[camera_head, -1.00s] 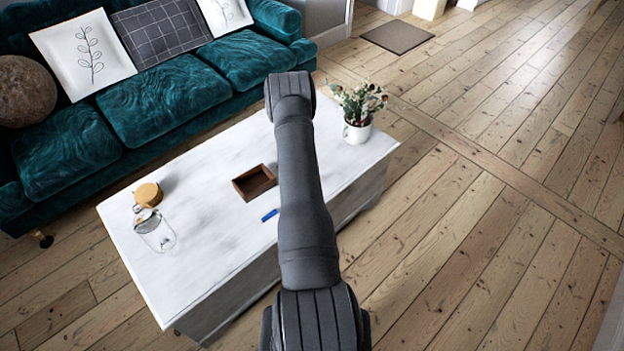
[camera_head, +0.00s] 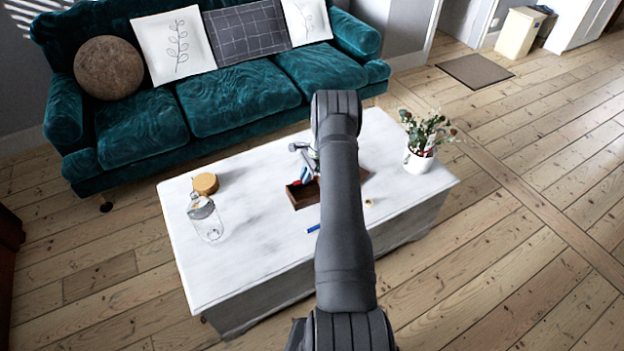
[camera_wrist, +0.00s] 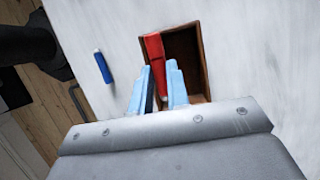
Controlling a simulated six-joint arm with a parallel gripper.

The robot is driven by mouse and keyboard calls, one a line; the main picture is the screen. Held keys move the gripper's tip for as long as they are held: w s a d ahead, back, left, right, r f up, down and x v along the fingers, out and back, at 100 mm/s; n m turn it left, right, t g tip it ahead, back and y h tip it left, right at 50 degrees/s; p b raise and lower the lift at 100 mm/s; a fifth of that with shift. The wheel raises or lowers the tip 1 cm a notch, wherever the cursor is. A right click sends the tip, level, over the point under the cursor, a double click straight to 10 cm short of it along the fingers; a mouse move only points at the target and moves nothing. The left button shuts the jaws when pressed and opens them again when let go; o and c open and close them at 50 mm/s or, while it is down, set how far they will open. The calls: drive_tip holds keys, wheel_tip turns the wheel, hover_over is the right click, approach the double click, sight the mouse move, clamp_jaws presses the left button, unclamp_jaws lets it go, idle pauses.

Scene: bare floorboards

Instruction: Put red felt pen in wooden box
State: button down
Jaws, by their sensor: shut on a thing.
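The wooden box (camera_head: 298,199) stands open on the white table, partly hidden by my arm in the head view. In the wrist view its dark inside and brown rim (camera_wrist: 205,62) lie just beyond my fingers. My gripper (camera_wrist: 160,85) has light blue fingers and is shut on the red felt pen (camera_wrist: 155,55). The pen points away from the fingers, over the left part of the box opening. I cannot tell its exact height above the box. In the head view my gripper (camera_head: 306,172) is at the box, and only a little red shows.
A blue pen (camera_wrist: 103,67) lies on the table (camera_head: 250,240) beside the box. A glass jar (camera_head: 208,222) and a round wooden lid (camera_head: 205,183) stand to the left. A potted plant (camera_head: 420,160) stands at the right end. A teal sofa (camera_head: 230,95) is behind.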

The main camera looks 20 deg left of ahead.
sight(306, 191)
drive_tip(key=shift+d+f, duration=0.1)
drive_tip(key=shift+f, duration=2.15)
drive_tip(key=shift+f, duration=0.3)
drive_tip(key=shift+f, duration=1.75)
drive_tip(key=shift+f, duration=0.2)
drive_tip(key=c, duration=1.3)
unclamp_jaws()
drive_tip(key=shift+r, duration=4)
